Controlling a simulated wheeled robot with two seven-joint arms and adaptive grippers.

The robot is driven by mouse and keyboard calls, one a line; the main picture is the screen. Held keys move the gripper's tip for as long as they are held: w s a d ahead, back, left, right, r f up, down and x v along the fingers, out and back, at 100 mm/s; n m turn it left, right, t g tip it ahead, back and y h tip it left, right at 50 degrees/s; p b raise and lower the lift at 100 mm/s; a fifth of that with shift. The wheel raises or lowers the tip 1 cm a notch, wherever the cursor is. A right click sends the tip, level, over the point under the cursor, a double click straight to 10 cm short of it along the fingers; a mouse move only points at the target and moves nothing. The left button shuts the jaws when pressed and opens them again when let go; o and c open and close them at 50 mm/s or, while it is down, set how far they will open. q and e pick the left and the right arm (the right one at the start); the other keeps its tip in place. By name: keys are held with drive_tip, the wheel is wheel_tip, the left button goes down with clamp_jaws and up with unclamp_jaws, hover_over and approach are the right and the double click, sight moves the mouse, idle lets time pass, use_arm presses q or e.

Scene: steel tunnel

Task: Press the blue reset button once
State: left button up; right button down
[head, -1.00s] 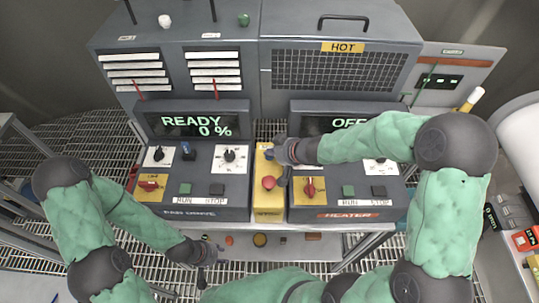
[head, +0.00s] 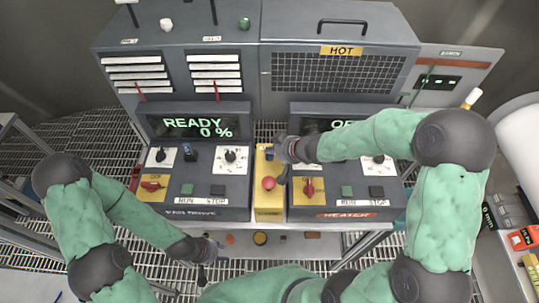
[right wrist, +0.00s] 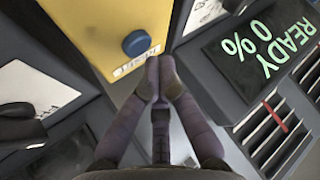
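The blue reset button (right wrist: 137,43) is a round cap on a yellow panel (right wrist: 100,30), with a white label beside it in the right wrist view. In the head view the yellow box (head: 268,205) stands between the two consoles, and my right gripper (head: 279,151) hangs over its upper part, largely hiding the button. In the right wrist view the fingers of my right gripper (right wrist: 157,75) are together and empty. Their tips are close to the label and the button, apart from the cap in the picture; contact cannot be told. My left gripper (head: 212,251) is low, before the left console; its fingers are unclear.
A red mushroom button (head: 268,183) sits lower on the yellow box. The left console (head: 205,185) reads READY 0 %; the heater console (head: 345,200) has a partly hidden display. Both carry knobs and RUN and STOP buttons. A grated heater housing (head: 335,70) stands behind.

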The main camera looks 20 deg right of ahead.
sight(271, 157)
drive_tip(key=shift+r, duration=0.1)
wheel_tip(271, 157, up, 5)
drive_tip(key=p, duration=0.5)
drive_tip(key=shift+p, duration=0.3)
idle(0.5)
